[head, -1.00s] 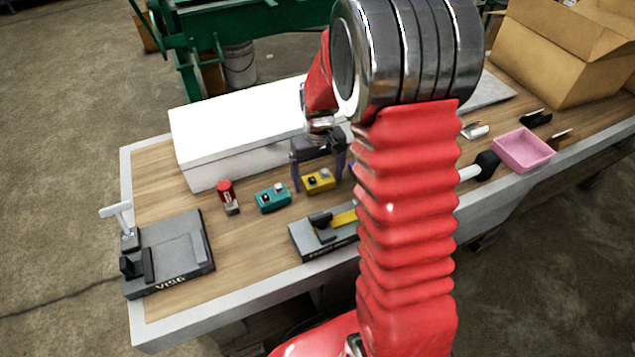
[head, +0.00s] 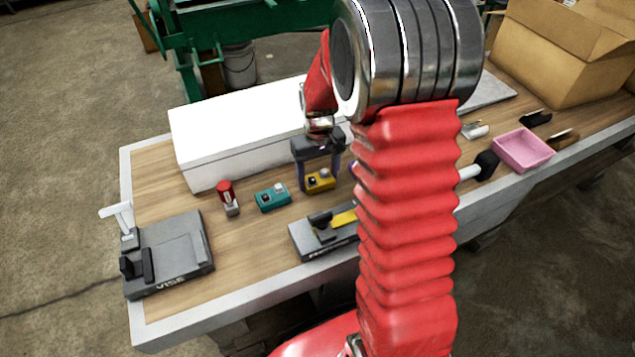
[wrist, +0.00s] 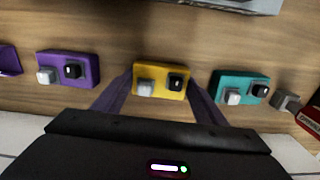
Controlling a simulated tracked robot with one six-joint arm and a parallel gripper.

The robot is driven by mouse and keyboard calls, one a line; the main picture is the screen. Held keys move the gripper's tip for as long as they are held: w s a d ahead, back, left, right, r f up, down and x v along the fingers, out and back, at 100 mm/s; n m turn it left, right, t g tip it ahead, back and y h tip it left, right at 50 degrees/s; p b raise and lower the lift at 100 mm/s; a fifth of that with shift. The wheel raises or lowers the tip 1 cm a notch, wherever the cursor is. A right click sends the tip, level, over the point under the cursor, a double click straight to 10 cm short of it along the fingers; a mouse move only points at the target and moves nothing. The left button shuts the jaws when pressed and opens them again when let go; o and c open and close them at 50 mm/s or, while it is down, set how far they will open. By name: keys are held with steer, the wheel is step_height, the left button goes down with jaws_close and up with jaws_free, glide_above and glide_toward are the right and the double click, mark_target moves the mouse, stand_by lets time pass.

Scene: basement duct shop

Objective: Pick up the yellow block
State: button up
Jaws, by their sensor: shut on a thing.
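The yellow block (head: 319,181) lies on the wooden bench top, with a black knob and a light grey knob on its top face. It also shows in the wrist view (wrist: 161,78). My gripper (head: 319,182) points down over it, and its two purple fingers stand at the block's two ends. In the wrist view my gripper (wrist: 160,92) is shut on the yellow block. The block appears to be at bench level; I cannot tell whether it is lifted.
A teal block (head: 272,197) lies left of the yellow one, and a purple block (wrist: 68,69) shows on its other side in the wrist view. A red-topped object (head: 227,195), a vise (head: 180,255), a white box (head: 245,130) and a pink tray (head: 523,150) are on the bench.

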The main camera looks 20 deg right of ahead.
mark_target(318, 179)
steer(key=shift+r, duration=0.15)
steer(key=shift+c, duration=0.5)
step_height(318, 179, up, 10)
stand_by(0.6)
